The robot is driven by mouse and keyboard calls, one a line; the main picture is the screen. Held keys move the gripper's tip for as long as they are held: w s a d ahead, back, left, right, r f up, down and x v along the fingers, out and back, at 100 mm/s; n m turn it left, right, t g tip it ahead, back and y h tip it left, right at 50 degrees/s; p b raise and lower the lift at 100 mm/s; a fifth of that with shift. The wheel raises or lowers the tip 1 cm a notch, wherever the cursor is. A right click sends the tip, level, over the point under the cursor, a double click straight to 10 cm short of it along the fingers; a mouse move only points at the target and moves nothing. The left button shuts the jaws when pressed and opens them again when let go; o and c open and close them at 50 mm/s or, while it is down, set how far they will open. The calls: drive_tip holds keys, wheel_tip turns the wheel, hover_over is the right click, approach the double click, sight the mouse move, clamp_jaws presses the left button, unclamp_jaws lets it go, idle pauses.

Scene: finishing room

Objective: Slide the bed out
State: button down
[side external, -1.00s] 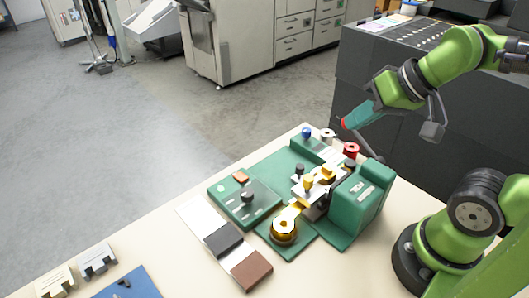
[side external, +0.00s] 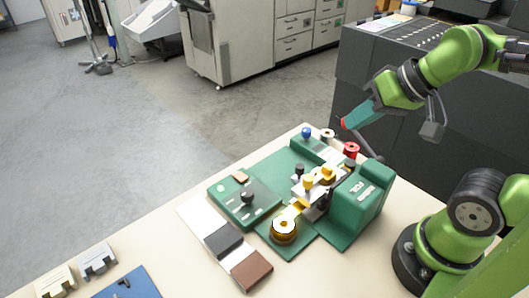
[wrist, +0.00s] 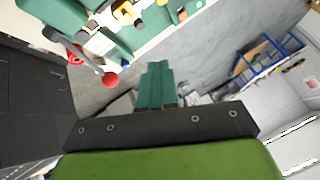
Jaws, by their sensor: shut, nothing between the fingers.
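A green bench machine stands on the cream table, with a green upright head (side external: 362,203) at its right. A silver slide with yellow clamps and knobs (side external: 318,190), perhaps the bed, sits beside the head; I cannot tell which part is the bed. Part of it shows at the top left of the wrist view (wrist: 105,15). A grey lever with a red ball (wrist: 110,78) reaches out from the machine. My gripper (side external: 350,121) is raised behind the machine's far end, near the red ball. Its teal fingers (wrist: 157,70) are shut and empty, apart from the ball in the wrist view.
A green block with a black knob (side external: 247,197) stands at the machine's left. A gold roll (side external: 284,228) is at its front. White, dark and brown pieces (side external: 252,270) lie on the table. A dark cabinet (side external: 400,90) stands behind my arm. The table's left front holds small holders (side external: 97,258).

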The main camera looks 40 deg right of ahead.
drive_tip(key=c, duration=1.5)
unclamp_jaws()
drive_tip(key=shift+f, duration=0.2)
drive_tip(key=shift+c, duration=0.2)
drive_tip(key=o, duration=0.6)
drive_tip(key=w, duration=0.1)
drive_tip(key=w+d+f+g, duration=0.1)
drive_tip(key=w+g, duration=0.1)
drive_tip(key=w, duration=0.1)
drive_tip(key=shift+w+d+f+m, duration=0.1)
drive_tip(key=shift+d+f+m, duration=0.15)
drive_tip(key=shift+m, duration=0.15)
drive_tip(key=m+g, duration=0.3)
drive_tip(key=g, duration=0.4)
hover_over(300, 165)
drive_tip(key=w+d, duration=0.3)
drive_tip(key=d, duration=0.2)
drive_tip(key=w+d+x, duration=0.1)
drive_tip(key=x, duration=0.3)
drive_tip(key=shift+w+m+g+y, duration=0.6)
drive_tip(key=shift+g, duration=0.1)
drive_tip(key=x, duration=1.5)
drive_tip(key=shift+s+a+f, duration=0.15)
drive_tip(key=shift+a+f, duration=0.05)
drive_tip(key=shift+a, duration=0.25)
clamp_jaws()
